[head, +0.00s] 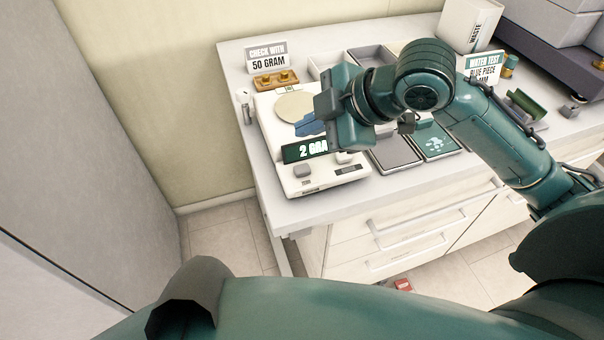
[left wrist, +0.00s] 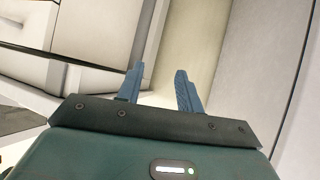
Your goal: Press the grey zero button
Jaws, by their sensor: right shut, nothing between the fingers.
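A white scale (head: 327,178) stands at the near left corner of the counter in the head view. Its dark display (head: 306,150) reads "2 GRA", the rest hidden by my right gripper. A grey button (head: 303,171) sits on the front panel below the display, and another grey button (head: 345,158) sits to its right. I cannot read which is zero. My right gripper (head: 310,126) is shut, its blue fingers above the scale near the round pan (head: 294,106), apart from the buttons as far as I can see. My left gripper (left wrist: 159,72) is open and empty in the left wrist view.
A "check with 50 gram" sign (head: 267,57) and a wooden weight block (head: 276,80) stand behind the scale. Grey and green tiles (head: 436,141) lie to its right. A "water test" sign (head: 483,68) and a waste bin (head: 468,24) stand farther back. A wall is at left.

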